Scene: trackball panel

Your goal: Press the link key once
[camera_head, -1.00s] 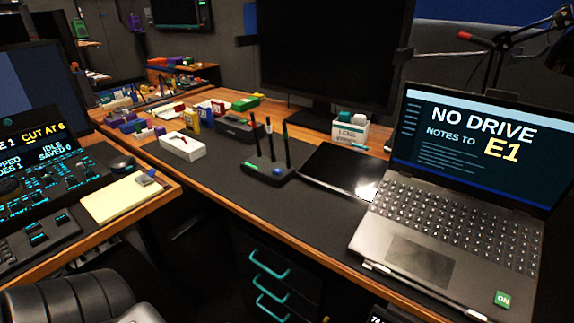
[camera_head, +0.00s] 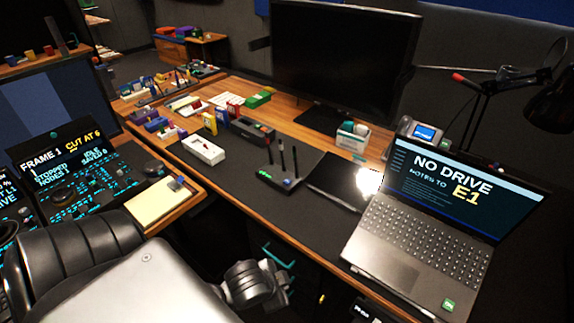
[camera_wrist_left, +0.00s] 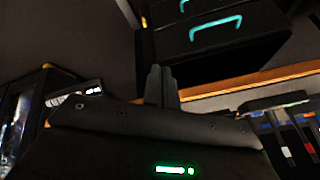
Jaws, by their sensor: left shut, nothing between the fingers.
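The trackball panel (camera_head: 103,200) is at the left in the head view, a dark console with many small cyan-lit keys. Its display (camera_head: 60,148) reads "FRAME 1", "CUT AT 6", "STOPPED" and "NODES 1". I cannot pick out the link key; its label is too small to read. My right gripper is not in view.
A notepad (camera_head: 158,203) lies on the desk edge beside the panel. Drawers with teal handles (camera_wrist_left: 215,24) are near the left gripper. A laptop (camera_head: 415,240) and a pen stand (camera_head: 278,178) are on the desk at right.

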